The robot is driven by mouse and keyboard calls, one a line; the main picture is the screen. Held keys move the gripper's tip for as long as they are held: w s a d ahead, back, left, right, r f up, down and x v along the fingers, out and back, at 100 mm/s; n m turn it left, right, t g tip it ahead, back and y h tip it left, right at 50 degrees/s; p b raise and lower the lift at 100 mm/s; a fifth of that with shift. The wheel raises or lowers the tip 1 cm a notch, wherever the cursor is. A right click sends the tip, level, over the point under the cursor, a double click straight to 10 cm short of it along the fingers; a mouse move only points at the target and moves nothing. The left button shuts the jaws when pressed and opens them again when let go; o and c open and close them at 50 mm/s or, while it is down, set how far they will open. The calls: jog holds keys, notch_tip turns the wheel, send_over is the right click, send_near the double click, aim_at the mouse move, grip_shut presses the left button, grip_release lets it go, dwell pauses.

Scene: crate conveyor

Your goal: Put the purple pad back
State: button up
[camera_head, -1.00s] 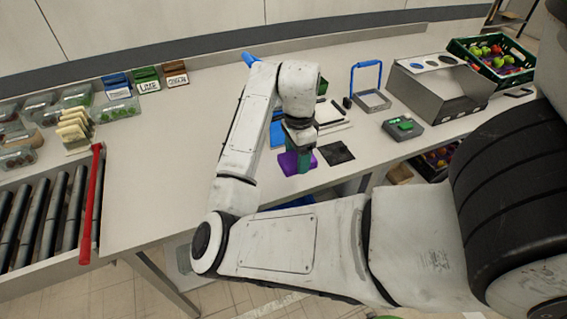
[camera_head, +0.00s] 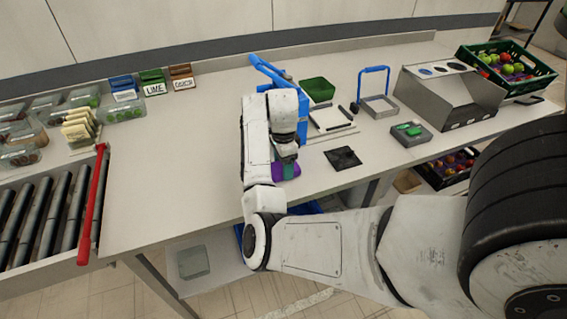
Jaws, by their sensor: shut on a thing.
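The purple pad (camera_head: 279,173) shows at the table's front part, left of the black square pad (camera_head: 343,157). My gripper (camera_head: 288,170), with green fingers, is shut on the purple pad. The arm and wrist hide much of the pad and the grip. I cannot tell whether the pad touches the tabletop.
Behind my wrist stand a blue tool (camera_head: 268,70), a green bin (camera_head: 317,89) and a white board (camera_head: 331,117). A blue-handled tray (camera_head: 379,107) and a grey scale (camera_head: 411,134) are to the right.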

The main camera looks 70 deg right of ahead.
jog(key=shift+f, duration=0.35)
jog(key=o, duration=1.1)
jog(key=shift+r, duration=0.1)
notch_tip(320, 180, up, 12)
jog(key=shift+r+p, duration=0.15)
jog(key=shift+p, duration=0.3)
